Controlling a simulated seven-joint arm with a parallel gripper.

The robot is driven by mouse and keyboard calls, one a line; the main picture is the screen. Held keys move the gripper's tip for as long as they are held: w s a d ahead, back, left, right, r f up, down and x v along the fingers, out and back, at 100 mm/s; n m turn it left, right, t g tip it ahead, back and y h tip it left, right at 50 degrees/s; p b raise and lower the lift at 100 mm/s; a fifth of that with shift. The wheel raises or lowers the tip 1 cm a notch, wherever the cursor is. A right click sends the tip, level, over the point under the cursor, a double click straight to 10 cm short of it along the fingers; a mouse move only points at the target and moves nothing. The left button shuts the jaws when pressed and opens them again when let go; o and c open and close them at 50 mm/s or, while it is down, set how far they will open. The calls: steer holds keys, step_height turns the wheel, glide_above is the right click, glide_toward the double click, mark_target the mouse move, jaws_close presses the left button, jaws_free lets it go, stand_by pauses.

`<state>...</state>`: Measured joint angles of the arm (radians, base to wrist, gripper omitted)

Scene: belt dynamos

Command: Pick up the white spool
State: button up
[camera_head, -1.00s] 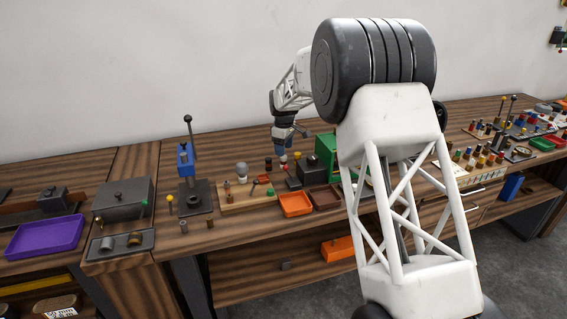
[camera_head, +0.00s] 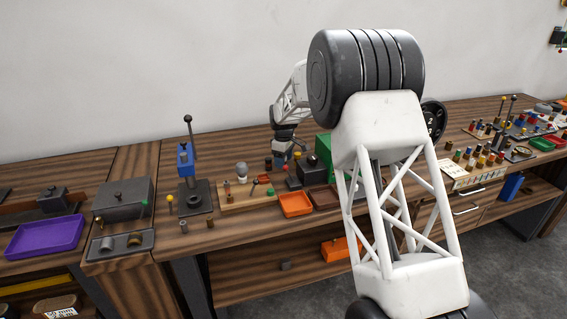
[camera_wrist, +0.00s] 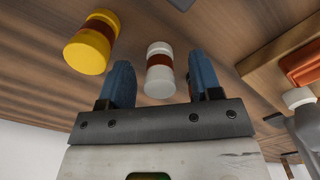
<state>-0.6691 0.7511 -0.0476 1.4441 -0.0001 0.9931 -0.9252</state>
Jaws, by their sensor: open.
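The white spool (camera_wrist: 159,82) has a reddish-brown band round its middle. In the wrist view it appears between the two blue fingers of my gripper (camera_wrist: 161,68), with a gap on each side. I cannot tell how deep between the fingers it sits. My gripper is open and holds nothing. In the head view my gripper (camera_head: 283,150) is low over the back of the wooden bench, and I cannot make out the white spool there.
A yellow spool (camera_wrist: 87,51) with a brown band is just left of the left finger. A wooden board (camera_wrist: 262,70) with an orange piece (camera_wrist: 300,62) is at the right. In the head view an orange tray (camera_head: 295,205) and a green box (camera_head: 324,150) are close by.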

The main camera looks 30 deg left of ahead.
steer(key=shift+c, duration=0.3)
steer(key=c, duration=0.9)
steer(key=shift+r, duration=0.2)
steer(key=shift+c, duration=0.2)
steer(key=shift+r, duration=4.85)
